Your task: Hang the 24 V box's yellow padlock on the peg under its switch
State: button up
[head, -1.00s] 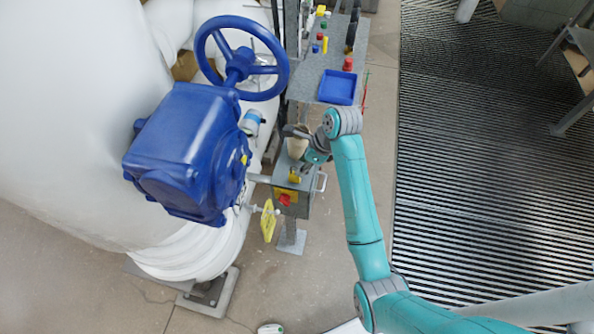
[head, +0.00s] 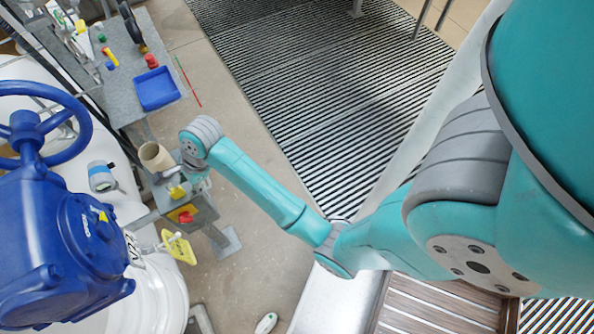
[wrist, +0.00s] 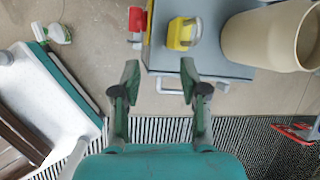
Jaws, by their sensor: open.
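A grey box (head: 203,215) stands on a post below the workbench, with a red switch on a yellow plate (head: 183,213) on its front. A yellow padlock (head: 177,191) lies on its top. In the wrist view the padlock (wrist: 183,33) is on the grey box top (wrist: 213,65), and part of the red switch (wrist: 138,20) shows beside it. My gripper (wrist: 160,82) is open and empty, with its fingertips short of the box's handle edge and apart from the padlock. No peg under the switch can be made out, and no label on the box is readable.
A beige pot (head: 155,157) stands on the box top beside the padlock. A blue handwheel valve (head: 60,230) and yellow valve handle (head: 178,247) are at left. The bench (head: 133,95) behind holds a blue tray (head: 157,88) and small parts.

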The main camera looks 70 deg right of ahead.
jog(key=s+a+f+n+t+h, duration=0.1)
jog(key=s+f+n+t, duration=0.3)
jog(key=s, duration=0.6)
jog(key=s+a+f+n+t+h, duration=0.1)
jog(key=s+f+n+h, duration=0.1)
jog(key=s+n, duration=0.6)
jog(key=s+r+n+t, duration=0.5)
jog(key=s+r+n, duration=0.5)
jog(key=s+r, duration=0.8)
jog(key=shift+s+a+n+t, duration=0.2)
jog(key=shift+s+n+t, duration=0.2)
jog(key=shift+s, duration=0.55)
jog(key=shift+o, duration=0.5)
jog(key=shift+r, duration=0.2)
